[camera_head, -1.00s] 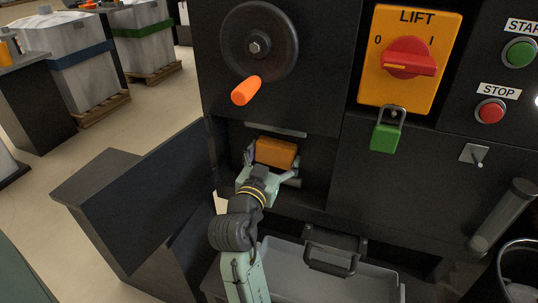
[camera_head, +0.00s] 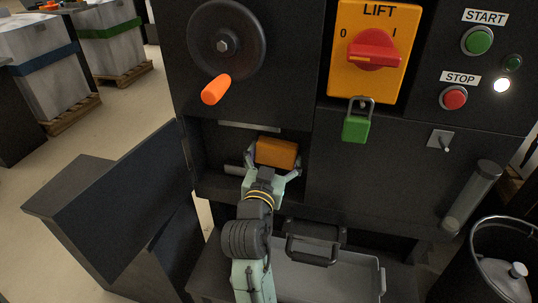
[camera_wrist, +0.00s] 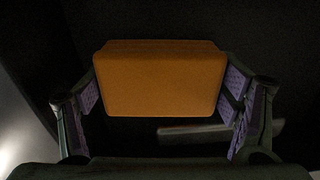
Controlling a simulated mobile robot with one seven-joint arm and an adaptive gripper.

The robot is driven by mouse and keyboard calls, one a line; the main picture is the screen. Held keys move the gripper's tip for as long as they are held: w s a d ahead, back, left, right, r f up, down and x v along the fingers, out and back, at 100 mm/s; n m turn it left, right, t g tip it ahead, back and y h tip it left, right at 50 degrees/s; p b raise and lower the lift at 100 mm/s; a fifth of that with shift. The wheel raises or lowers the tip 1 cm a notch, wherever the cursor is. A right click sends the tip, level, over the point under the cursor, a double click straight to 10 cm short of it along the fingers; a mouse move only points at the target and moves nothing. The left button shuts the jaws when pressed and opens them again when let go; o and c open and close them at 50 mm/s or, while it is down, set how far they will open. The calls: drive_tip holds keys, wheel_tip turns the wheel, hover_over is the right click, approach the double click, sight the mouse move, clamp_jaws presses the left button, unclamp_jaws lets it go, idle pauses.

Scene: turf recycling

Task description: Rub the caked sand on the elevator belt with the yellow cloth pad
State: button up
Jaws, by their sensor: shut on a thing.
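The yellow cloth pad (camera_head: 277,152) looks like an orange-yellow block. My gripper (camera_head: 273,163) is shut on it, with one finger at each side, inside the dark recess (camera_head: 213,148) below the hand wheel. In the wrist view the pad (camera_wrist: 160,82) sits level between the purple-lined fingers. The belt surface is too dark to make out, and I see no caked sand. I cannot tell whether the pad touches anything behind it.
A grey bar (camera_head: 236,169) lies low in the recess. Above are the hand wheel (camera_head: 226,45) with an orange handle and the LIFT switch (camera_head: 373,50) with a green padlock (camera_head: 356,128). A grey tray (camera_head: 335,282) is below; a bucket (camera_head: 490,265) stands right.

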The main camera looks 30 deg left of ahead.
sight(227, 141)
drive_tip(key=shift+s+a+b, duration=0.3)
drive_tip(key=shift+s+a, duration=0.25)
drive_tip(key=shift+a, duration=1.7)
drive_tip(key=shift+s+a+b, duration=0.25)
drive_tip(key=shift+s+a, duration=0.25)
drive_tip(key=shift+a, duration=1.7)
drive_tip(key=shift+s+a+b, duration=0.3)
drive_tip(key=shift+s+a, duration=0.25)
drive_tip(key=shift+a, duration=1.7)
drive_tip(key=v, duration=0.6)
drive_tip(key=shift+b, duration=0.35)
drive_tip(key=shift+s, duration=0.1)
drive_tip(key=v, duration=0.3)
drive_tip(key=shift+d+f, duration=0.1)
drive_tip(key=shift+d, duration=0.05)
